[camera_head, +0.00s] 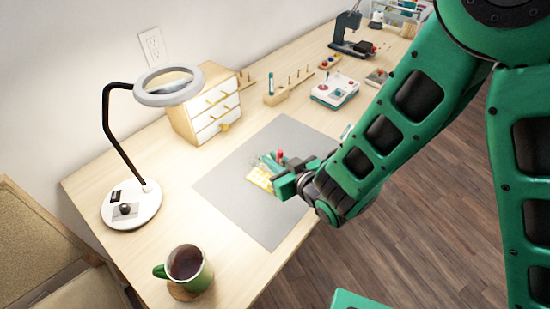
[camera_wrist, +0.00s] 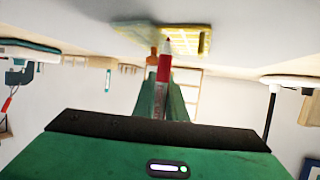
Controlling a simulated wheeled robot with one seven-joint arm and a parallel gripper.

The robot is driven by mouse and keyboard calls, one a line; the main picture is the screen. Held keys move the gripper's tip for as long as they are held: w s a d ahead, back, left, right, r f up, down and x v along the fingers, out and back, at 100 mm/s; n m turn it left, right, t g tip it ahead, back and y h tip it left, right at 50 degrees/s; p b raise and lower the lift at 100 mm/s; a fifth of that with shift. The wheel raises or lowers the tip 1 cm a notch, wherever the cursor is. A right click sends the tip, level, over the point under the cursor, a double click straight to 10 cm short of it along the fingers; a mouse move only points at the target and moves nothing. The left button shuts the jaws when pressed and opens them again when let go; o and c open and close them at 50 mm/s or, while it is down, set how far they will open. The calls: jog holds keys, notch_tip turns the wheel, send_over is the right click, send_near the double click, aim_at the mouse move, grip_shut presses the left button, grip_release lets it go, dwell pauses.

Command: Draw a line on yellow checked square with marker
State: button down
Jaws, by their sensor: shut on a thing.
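The yellow checked square (camera_head: 260,178) lies on the grey mat (camera_head: 235,200), partly hidden by my gripper (camera_head: 281,177). It also shows at the top of the wrist view (camera_wrist: 192,42). My gripper (camera_wrist: 161,98) is shut on a marker (camera_wrist: 164,70) with a red band and a pale body. Its pointed tip overlaps the near edge of the square in the wrist view. I cannot tell whether the tip touches it. In the head view, the marker's red end (camera_head: 281,155) sticks up above the fingers.
A magnifier lamp (camera_head: 132,205) and a green mug (camera_head: 187,270) stand to the left. A small drawer cabinet (camera_head: 205,105), a wooden spool rack (camera_head: 288,88) and a white device (camera_head: 335,91) stand behind the mat. The mat's left and front parts are clear.

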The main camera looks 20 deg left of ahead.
jog(key=shift+w+a, duration=0.2)
jog(key=shift+a, duration=0.85)
jog(key=shift+w+a, duration=0.25)
jog(key=shift+a, duration=0.85)
jog(key=shift+w+a, duration=0.2)
jog(key=shift+a, duration=0.85)
dwell(4.0)
jog(key=shift+a, duration=0.2)
jog(key=shift+r, duration=0.15)
dwell(0.4)
